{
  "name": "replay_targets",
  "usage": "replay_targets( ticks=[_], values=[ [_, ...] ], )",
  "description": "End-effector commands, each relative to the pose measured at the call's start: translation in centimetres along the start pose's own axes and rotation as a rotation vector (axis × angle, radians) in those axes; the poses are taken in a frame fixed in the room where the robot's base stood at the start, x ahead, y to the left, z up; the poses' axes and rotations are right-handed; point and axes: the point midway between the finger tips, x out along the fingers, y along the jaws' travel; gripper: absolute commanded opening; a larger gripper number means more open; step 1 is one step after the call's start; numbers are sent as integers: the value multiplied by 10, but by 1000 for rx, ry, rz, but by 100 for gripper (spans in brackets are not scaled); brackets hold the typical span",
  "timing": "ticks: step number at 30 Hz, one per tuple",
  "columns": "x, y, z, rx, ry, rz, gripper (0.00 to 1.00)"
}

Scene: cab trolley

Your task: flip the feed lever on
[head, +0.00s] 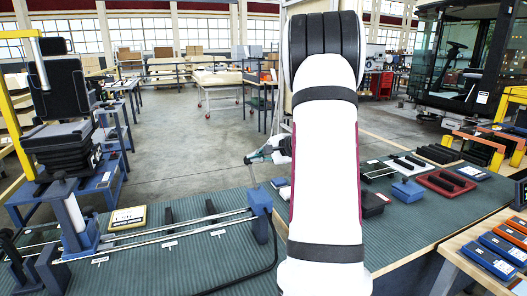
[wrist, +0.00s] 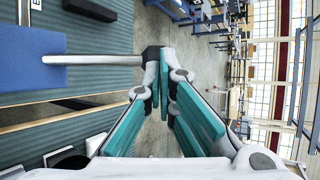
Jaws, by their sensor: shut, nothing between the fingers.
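The feed lever appears to be the grey rod (wrist: 105,60) with a dark end that stands out from a blue box (wrist: 30,72) in the wrist view. In the head view the lever (head: 252,173) rises from the blue box (head: 259,201) at the right end of the long rods, leaning left at its top. My gripper (wrist: 166,80), with teal pads, is shut and empty. Its tips are right by the lever's dark end; I cannot tell whether they touch. In the head view my gripper (head: 266,152) is partly hidden behind my arm.
The green ribbed bench top (head: 190,262) holds the rods, black blocks and a yellow-framed panel (head: 127,218). A black cable runs from the blue box. Right of my arm are a small blue box (head: 408,191) and a red tray (head: 446,183). A seat (head: 62,115) stands at left.

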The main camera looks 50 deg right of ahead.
Motion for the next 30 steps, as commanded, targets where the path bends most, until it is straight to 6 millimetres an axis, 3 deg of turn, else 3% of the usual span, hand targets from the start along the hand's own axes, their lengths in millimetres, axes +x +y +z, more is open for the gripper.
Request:
replay_targets(
  ticks=[6, 12, 30],
  values=[
    [15, 0, -8, 62, 0, 131, 0],
    [24, 2, -12, 66, 0, 128, 0],
    [29, 3, -14, 66, -1, 126, 0]
  ],
)
